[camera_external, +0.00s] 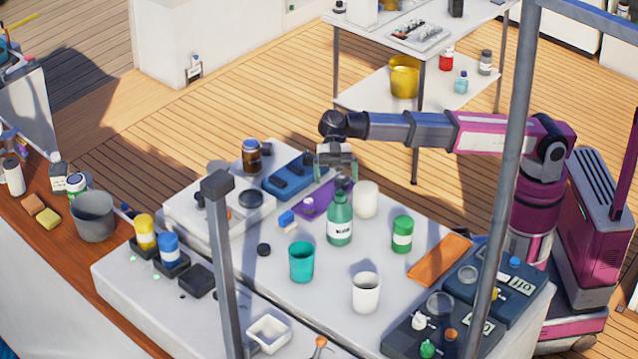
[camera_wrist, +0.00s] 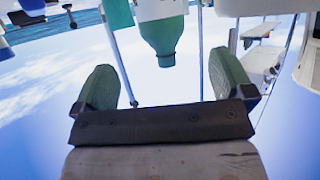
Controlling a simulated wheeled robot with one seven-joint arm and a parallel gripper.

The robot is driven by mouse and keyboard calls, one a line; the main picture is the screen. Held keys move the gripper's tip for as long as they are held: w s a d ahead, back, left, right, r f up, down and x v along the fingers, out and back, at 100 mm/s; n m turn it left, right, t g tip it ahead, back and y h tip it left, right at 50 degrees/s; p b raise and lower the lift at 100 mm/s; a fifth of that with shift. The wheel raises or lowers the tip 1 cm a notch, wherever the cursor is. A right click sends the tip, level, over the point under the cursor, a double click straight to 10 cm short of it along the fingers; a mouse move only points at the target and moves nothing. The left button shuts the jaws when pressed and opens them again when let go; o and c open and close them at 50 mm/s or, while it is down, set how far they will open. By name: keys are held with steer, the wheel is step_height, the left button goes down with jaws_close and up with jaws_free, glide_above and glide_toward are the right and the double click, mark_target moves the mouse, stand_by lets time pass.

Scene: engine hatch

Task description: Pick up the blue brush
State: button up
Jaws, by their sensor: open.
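A small blue-and-white item (camera_external: 287,219), which looks like the blue brush, lies on the light work surface left of the green bottle (camera_external: 340,224). It is too small to make out bristles or handle. My gripper (camera_external: 336,176) is open and empty, above the surface, up and to the right of this item and over the purple mat (camera_external: 312,206). In the wrist view its two green finger pads stand wide apart, with the green bottle (camera_wrist: 164,38) upside down beyond them. I cannot pick out the brush in the wrist view.
A white cup (camera_external: 366,201) stands right of the bottle. A teal cup (camera_external: 301,263), another white cup (camera_external: 366,293) and a green can (camera_external: 402,236) stand nearer. A blue tray (camera_external: 290,180) lies behind. A grey post (camera_external: 226,265) rises in front.

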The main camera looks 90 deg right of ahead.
steer(key=shift+c, duration=0.3)
steer(key=c, duration=0.8)
steer(key=shift+o, duration=0.2)
